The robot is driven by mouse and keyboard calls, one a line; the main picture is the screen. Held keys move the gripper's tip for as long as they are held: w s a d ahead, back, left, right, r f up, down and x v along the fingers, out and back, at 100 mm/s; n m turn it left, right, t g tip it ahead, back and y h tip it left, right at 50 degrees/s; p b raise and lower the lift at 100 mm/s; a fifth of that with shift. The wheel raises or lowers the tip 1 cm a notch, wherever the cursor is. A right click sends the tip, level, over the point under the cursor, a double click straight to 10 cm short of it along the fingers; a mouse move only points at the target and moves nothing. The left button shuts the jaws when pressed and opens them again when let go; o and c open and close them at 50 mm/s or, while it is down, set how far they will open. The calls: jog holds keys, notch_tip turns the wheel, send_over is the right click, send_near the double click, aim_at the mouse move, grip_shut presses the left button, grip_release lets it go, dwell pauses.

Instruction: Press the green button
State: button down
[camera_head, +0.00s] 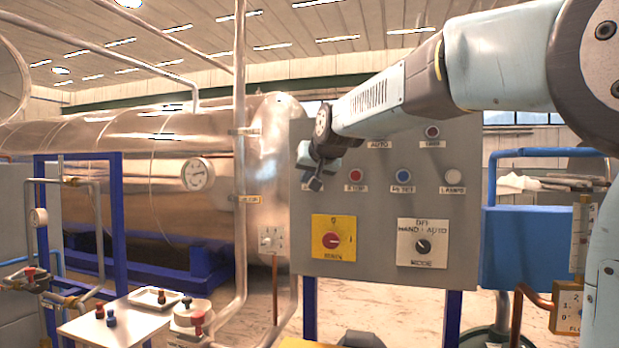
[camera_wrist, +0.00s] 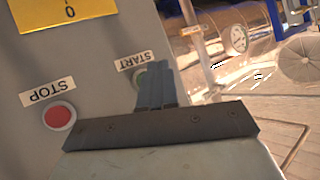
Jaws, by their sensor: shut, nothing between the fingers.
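The green button (camera_wrist: 140,78) shows as a small sliver under the START label (camera_wrist: 134,60) in the wrist view, mostly hidden behind my fingers. My gripper (camera_wrist: 155,72) is shut and empty, its fingertips over the button. I cannot tell whether they touch it. In the head view my gripper (camera_head: 315,184) is at the upper left of the grey control panel (camera_head: 385,266) and hides the button there. The red STOP button (camera_wrist: 58,117) is beside my gripper in the wrist view, and it also shows in the head view (camera_head: 356,174).
The panel also has a blue button (camera_head: 403,174), a white lamp button (camera_head: 453,174), a yellow plate with a red switch (camera_head: 332,240) and a mode knob (camera_head: 423,246). A vertical pipe (camera_head: 240,150) and a steel tank (camera_head: 130,195) stand to the left.

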jog(key=s, duration=0.1)
jog(key=s+a, duration=0.1)
jog(key=shift+s, duration=0.4)
dwell(0.5)
jog(key=s+d+f+g+h, duration=0.1)
jog(key=s+d+f+g, duration=0.1)
jog(key=s+d+f, duration=0.4)
jog(key=s+d+f+g+h, duration=0.1)
jog(key=s+d+f, duration=0.6)
jog(key=s, duration=0.8)
jog(key=s+d+f+g+h, duration=0.1)
jog(key=s+d+f+g, duration=0.2)
jog(key=s+d+f, duration=0.4)
jog(key=s+f, duration=0.4)
jog(key=shift+d+m+h, duration=0.25)
jog(key=shift+m+h, duration=0.15)
jog(key=shift+w, duration=0.1)
